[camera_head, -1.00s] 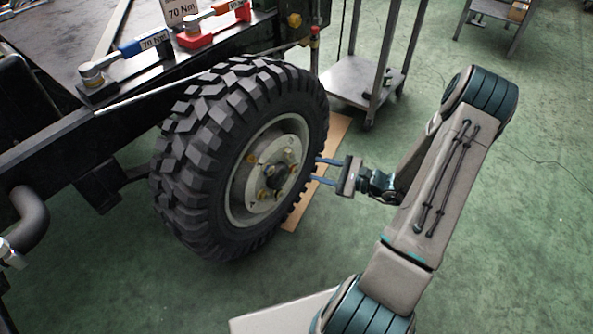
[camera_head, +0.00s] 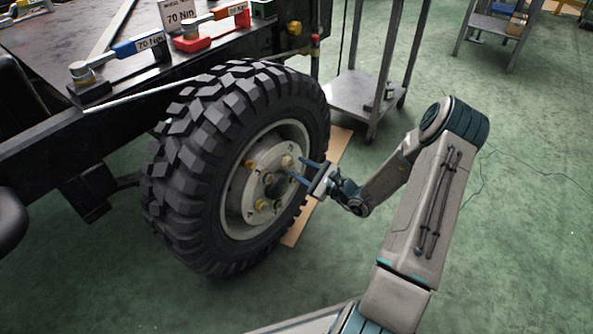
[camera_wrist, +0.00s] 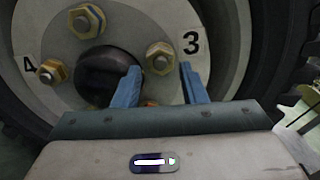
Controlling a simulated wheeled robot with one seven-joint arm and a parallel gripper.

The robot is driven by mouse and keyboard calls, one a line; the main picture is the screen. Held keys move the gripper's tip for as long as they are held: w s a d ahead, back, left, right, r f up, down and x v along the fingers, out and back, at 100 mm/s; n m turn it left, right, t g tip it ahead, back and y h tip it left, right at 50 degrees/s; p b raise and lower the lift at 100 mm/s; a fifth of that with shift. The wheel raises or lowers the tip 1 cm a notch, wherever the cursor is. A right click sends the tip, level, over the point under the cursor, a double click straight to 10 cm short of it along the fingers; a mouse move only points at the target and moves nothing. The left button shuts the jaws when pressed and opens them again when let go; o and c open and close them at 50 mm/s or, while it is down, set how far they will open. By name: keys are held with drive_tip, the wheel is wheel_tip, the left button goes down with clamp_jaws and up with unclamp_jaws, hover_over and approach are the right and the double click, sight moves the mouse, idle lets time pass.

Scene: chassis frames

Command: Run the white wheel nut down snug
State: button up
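The wheel hub face (camera_head: 238,200) carries several nuts around a dark centre cap (camera_wrist: 104,75). A pale nut (camera_head: 287,160) shows at the upper right of the hub in the head view. In the wrist view a pale yellowish nut (camera_wrist: 160,57) sits beside the number 3. I cannot tell for sure that it is the white one. My gripper (camera_head: 298,167) is open and empty, close in front of the hub. In the wrist view its blue fingers (camera_wrist: 160,70) stand apart on either side of the nut by 3; contact is not clear.
The knobbly tyre (camera_head: 190,155) surrounds the hub. Other nuts sit by the number 4 (camera_wrist: 50,72) and at the top (camera_wrist: 86,21). A metal cart (camera_head: 365,92) stands behind. Green floor lies clear at right.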

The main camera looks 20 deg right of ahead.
drive_tip(key=shift+x, duration=1.15)
drive_tip(key=c, duration=0.7)
drive_tip(key=m+p, duration=0.2)
drive_tip(key=p, duration=0.1)
drive_tip(key=shift+r, duration=0.3)
drive_tip(key=shift+d+m+p, duration=0.1)
drive_tip(key=shift+m+p, duration=0.9)
drive_tip(key=shift+p, duration=0.05)
drive_tip(key=shift+f+m+p, duration=0.3)
drive_tip(key=shift+m+p, duration=0.35)
drive_tip(key=shift+m, duration=0.15)
